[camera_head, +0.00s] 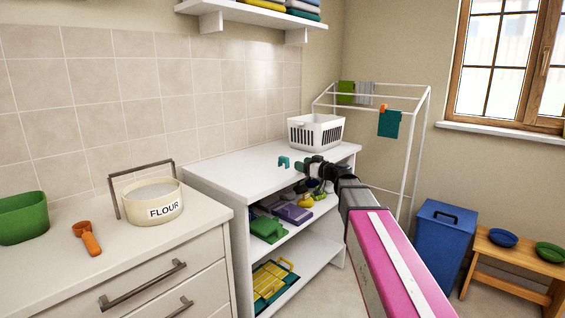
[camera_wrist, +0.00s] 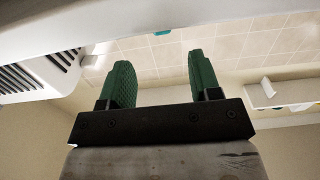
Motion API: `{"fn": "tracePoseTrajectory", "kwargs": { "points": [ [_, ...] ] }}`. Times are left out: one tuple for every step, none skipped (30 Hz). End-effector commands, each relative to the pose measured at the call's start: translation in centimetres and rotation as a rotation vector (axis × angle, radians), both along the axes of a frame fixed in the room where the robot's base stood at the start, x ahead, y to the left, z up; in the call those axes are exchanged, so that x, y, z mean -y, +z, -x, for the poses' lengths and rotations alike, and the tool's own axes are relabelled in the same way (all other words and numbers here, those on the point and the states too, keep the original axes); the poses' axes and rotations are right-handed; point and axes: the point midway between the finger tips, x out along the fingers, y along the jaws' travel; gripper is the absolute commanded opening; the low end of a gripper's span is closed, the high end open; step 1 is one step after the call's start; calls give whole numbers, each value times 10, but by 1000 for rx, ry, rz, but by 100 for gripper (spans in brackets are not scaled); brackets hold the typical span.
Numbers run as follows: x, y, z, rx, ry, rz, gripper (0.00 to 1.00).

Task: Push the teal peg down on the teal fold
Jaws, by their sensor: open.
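A small teal peg (camera_head: 284,162) stands on the white cabinet top, and a bit of teal, likely this peg, shows in the wrist view (camera_wrist: 162,33). My gripper (camera_head: 298,164) is just right of it in the head view, low over the cabinet top. Its green fingers (camera_wrist: 160,70) are spread with nothing between them; the peg lies beyond the tips, apart from them. The teal fold (camera_head: 389,124) hangs on the white drying rack (camera_head: 407,92) at the back right. An orange peg (camera_head: 382,107) sits at its top edge.
A white basket (camera_head: 316,133) stands on the cabinet top (camera_head: 245,176) behind my gripper. Green and grey cloths (camera_head: 346,92) hang on the rack. A blue bin (camera_head: 441,232) stands right of my arm. A flour tin (camera_head: 152,201) is on the left counter.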

Motion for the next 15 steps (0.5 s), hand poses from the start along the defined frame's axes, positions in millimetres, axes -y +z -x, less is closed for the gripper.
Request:
{"fn": "tracePoseTrajectory", "kwargs": {
  "points": [
    [-7,0,-7,-1,2,1,57],
    [-11,0,-10,-1,3,0,57],
    [-16,0,-14,-1,3,0,57],
    [-19,0,-17,-1,3,0,57],
    [-22,0,-19,-2,2,1,57],
    [-26,0,-22,-2,2,1,57],
    [-29,0,-23,-2,2,1,57],
    [-30,0,-24,-2,2,1,57],
    [-32,0,-25,-2,2,1,57],
    [-33,0,-25,-2,2,1,57],
    [-34,0,-26,-2,2,1,57],
    [-36,0,-28,-2,2,1,57],
    [-38,0,-29,-2,2,1,57],
    [-40,0,-31,-2,2,1,57],
    [-44,1,-34,-3,2,2,57]
  ]
}}
